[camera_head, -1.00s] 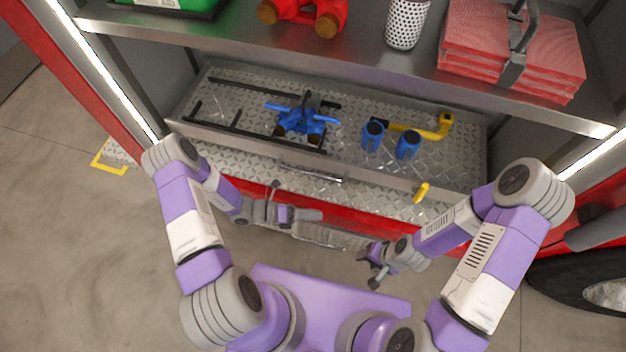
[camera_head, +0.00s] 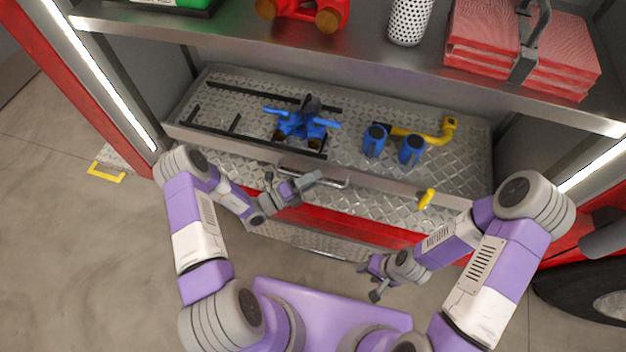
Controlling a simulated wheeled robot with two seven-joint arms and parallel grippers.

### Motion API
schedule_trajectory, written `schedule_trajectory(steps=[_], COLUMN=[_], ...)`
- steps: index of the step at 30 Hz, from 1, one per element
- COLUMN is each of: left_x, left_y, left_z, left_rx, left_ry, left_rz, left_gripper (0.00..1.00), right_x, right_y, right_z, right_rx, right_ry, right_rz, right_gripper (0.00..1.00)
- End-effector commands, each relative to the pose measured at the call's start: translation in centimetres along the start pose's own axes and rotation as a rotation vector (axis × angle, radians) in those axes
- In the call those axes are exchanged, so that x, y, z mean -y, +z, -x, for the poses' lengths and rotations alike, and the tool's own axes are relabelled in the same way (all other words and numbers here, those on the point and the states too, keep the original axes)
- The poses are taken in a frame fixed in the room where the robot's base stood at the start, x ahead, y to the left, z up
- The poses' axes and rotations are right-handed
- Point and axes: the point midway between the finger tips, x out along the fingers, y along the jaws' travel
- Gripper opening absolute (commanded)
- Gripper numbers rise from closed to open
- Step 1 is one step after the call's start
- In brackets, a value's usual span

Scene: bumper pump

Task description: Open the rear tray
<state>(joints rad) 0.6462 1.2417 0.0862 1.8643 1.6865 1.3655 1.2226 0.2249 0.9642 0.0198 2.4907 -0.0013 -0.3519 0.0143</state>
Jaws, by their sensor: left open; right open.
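The rear tray (camera_head: 350,110) is a grey diamond-plate tray in the lower bay of the red vehicle, with a metal bar handle (camera_head: 322,182) on its front face. My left gripper (camera_head: 308,180) is open just by the left part of the handle; I cannot tell whether it touches or straddles the bar. My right gripper (camera_head: 368,281) is open and empty, low in front of the red front panel, away from the tray.
The tray holds a blue fitting (camera_head: 302,122), blue cylinders (camera_head: 375,140) and a yellow pipe (camera_head: 440,132). A yellow lever (camera_head: 427,198) sticks out at the front right. Above is a shelf (camera_head: 360,40) with red folded hose (camera_head: 490,45) and a white perforated cylinder (camera_head: 408,20).

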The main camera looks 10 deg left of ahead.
Motion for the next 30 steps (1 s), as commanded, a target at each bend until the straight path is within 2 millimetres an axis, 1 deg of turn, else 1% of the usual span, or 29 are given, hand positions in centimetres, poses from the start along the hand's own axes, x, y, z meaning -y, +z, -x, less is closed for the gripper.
schedule_trajectory(steps=[6,7,12,15,25,28,30], left_x=[0.0,0.0,0.0,0.0,0.0,0.2,0.3], left_y=[0.0,0.0,0.0,0.0,-0.1,-0.3,-0.5], left_z=[-0.1,-0.1,-0.1,0.0,0.1,0.6,1.2], left_rx=[0.000,0.000,-0.001,-0.001,0.000,0.004,0.010], left_ry=[0.001,0.001,0.001,0.001,0.001,0.002,0.004], left_rz=[-0.001,-0.001,-0.001,-0.001,0.000,0.001,0.003], left_gripper=[0.41,0.39,0.13,0.00,0.00,0.00,0.00], right_x=[0.0,0.0,0.0,0.0,0.0,0.1,0.2], right_y=[0.0,0.0,0.0,0.0,0.0,0.0,0.0], right_z=[0.0,0.0,0.0,0.0,0.1,0.2,0.5], right_rx=[0.000,0.000,0.000,0.000,0.000,0.000,0.000], right_ry=[0.000,0.000,0.000,0.000,0.000,0.000,0.000], right_rz=[0.000,0.000,0.000,0.000,0.000,0.000,0.000], right_gripper=[0.47,0.47,0.47,0.47,0.47,0.47,0.47])
